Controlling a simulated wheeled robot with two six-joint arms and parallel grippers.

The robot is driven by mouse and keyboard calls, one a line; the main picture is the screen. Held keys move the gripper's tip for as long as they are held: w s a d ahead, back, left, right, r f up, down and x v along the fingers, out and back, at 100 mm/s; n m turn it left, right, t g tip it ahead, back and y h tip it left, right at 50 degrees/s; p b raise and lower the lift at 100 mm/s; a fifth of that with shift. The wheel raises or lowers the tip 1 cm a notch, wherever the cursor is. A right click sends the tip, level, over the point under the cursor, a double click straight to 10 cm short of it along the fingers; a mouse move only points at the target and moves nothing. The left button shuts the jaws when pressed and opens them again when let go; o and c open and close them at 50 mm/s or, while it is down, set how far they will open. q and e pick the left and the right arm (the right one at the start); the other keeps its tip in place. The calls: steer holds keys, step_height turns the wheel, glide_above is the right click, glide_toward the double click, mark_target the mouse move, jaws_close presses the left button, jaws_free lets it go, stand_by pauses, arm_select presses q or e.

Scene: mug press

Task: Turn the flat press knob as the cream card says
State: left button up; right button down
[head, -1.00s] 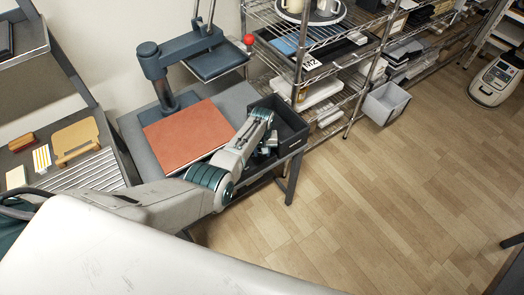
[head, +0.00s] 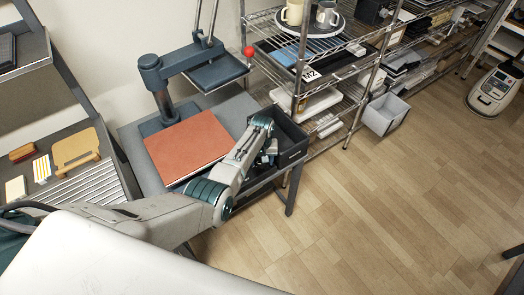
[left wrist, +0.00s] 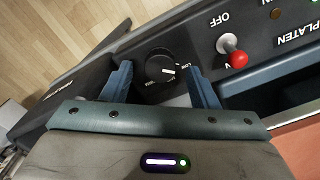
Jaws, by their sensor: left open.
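The press (head: 152,75) stands on a grey bench in the head view, with a rust-red pad (head: 187,147) in front of its column. In the left wrist view, the round black knob (left wrist: 160,66) sits on a dark panel. Its white pointer line points right; small labels surround it, one seemingly "LOW". My left gripper (left wrist: 158,76) is open, a finger on each side of the knob; contact cannot be told. In the head view my left gripper (head: 268,151) is near the black bin, and the knob is hidden. A cream card (head: 15,190) lies on the left shelf, its writing unreadable.
A red-tipped toggle switch (left wrist: 232,52) with OFF lettering stands right of the knob. The black bin (head: 291,150) is at the bench's right end. A wire rack (head: 303,45) stands beyond. A striped card (head: 41,168) and wooden board (head: 75,150) share the shelf.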

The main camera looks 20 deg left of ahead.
arm_select(q)
step_height(320, 180, up, 9)
steer(key=shift+r+b, duration=0.15)
steer(key=shift+b, duration=0.25)
stand_by(0.4)
